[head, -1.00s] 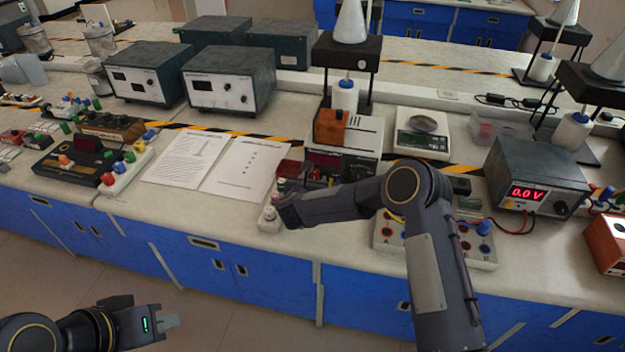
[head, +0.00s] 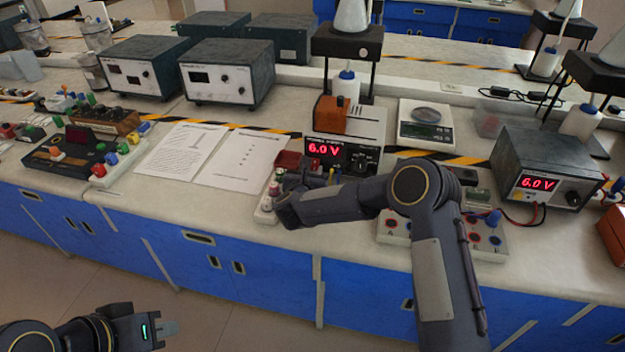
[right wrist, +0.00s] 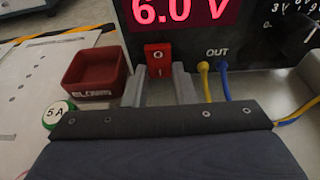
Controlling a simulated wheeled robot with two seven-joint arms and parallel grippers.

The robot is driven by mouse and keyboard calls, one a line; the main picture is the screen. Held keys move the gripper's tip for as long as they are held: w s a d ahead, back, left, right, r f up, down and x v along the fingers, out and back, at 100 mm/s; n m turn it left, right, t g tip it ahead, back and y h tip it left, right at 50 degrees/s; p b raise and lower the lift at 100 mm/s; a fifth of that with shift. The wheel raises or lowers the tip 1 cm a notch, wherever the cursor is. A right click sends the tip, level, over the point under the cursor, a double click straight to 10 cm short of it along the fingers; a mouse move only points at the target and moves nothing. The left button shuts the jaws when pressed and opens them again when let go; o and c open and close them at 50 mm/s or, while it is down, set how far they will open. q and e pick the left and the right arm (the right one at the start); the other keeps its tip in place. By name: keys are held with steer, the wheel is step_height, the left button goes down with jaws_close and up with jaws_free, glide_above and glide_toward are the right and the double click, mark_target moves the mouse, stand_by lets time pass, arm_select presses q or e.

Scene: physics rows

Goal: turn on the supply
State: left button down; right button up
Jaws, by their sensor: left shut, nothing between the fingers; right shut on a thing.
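The supply (head: 353,155) stands at the middle of the bench, its red display reading 6.0 V. The same display fills the top of the right wrist view (right wrist: 185,12). Its red rocker switch (right wrist: 158,58), marked O and I, is on the front panel left of the OUT leads. My right gripper (right wrist: 159,88) is shut on the switch, one finger at each side of it. My left gripper (head: 169,329) is shut and empty, low at the left, away from the bench.
A second box (head: 540,184) at the right also reads 6.0 V. Yellow and blue leads (right wrist: 215,85) plug in right of the switch. A red tray marked BLOWN (right wrist: 94,78) and a 5 A piece (right wrist: 56,114) lie to the left. Paper sheets (head: 240,160) lie left.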

steer(key=o, duration=1)
steer(key=b+v, duration=0.1)
steer(key=v, duration=0.7)
